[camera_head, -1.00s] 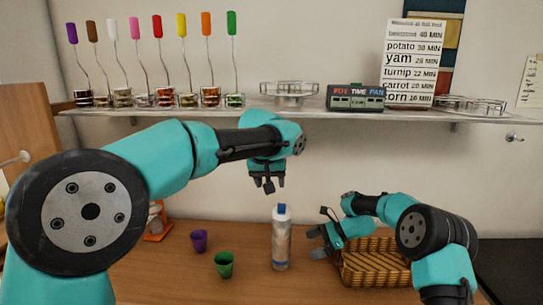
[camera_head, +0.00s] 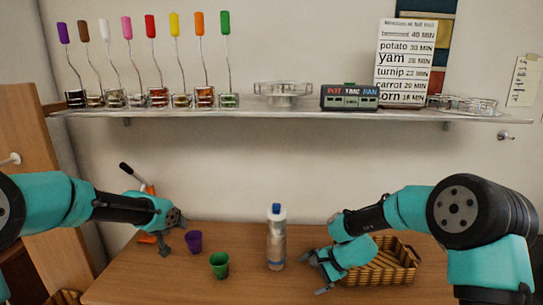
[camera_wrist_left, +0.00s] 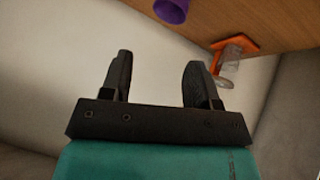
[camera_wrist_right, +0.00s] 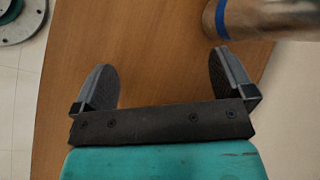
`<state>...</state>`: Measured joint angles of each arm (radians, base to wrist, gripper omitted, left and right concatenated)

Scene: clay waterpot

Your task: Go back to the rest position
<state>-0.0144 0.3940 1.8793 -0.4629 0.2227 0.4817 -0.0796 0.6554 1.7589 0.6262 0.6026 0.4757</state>
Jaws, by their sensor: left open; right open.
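My left gripper (camera_head: 174,235) is open and empty at the left of the table in the head view, left of the purple cup (camera_head: 194,241). In the left wrist view its fingers (camera_wrist_left: 160,64) are apart with nothing between them. My right gripper (camera_head: 313,273) is open and empty, low over the table between the bottle (camera_head: 276,240) and the wicker basket (camera_head: 405,262). In the right wrist view its fingers (camera_wrist_right: 162,65) are apart over bare wood. The bottle stands upright; its side also shows in the right wrist view (camera_wrist_right: 265,16).
A green cup (camera_head: 219,265) stands in front of the purple one. An orange stand (camera_wrist_left: 234,43) with a clear part is partly hidden behind my left gripper in the head view. A wall shelf (camera_head: 300,116) above holds several colored-handled tools, a timer (camera_head: 349,97) and wire racks.

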